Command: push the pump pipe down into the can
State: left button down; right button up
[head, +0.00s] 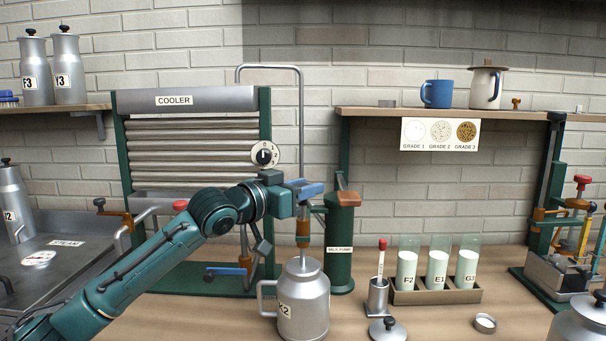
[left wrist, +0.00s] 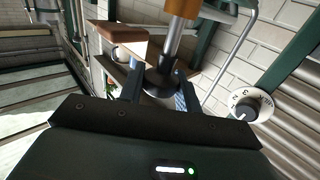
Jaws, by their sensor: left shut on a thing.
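The can marked K2 (head: 303,306) is grey metal with a side handle and stands upright on the bench. The pump pipe (head: 301,120) arches over from behind the cooler and comes down to my left gripper (head: 306,190). Below the gripper it has an orange-brown sleeve (head: 303,229) and a thin grey end that reaches the can's mouth. How deep it sits inside is hidden. In the left wrist view, my left gripper (left wrist: 157,93) is shut around the pipe at a black collar (left wrist: 160,82). My right gripper is not in view.
A green milk pump (head: 340,245) stands close right of the pipe. A metal cup (head: 377,297), a loose lid (head: 388,329) and a rack (head: 436,294) of milk glasses stand right of the can. The cooler (head: 195,140) is behind my left arm.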

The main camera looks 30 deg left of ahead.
aim_at(304, 204)
pick_arm(q)
notch_tip(304, 204, down, 3)
jog(key=shift+r+b, duration=0.1)
jog(key=shift+b, duration=0.3)
jog(key=shift+f, duration=0.3)
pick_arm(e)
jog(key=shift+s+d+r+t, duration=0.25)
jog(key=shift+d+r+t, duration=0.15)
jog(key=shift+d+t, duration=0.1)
pick_arm(q)
jog(key=shift+f, duration=0.1)
jog(key=c, duration=1)
grip_release()
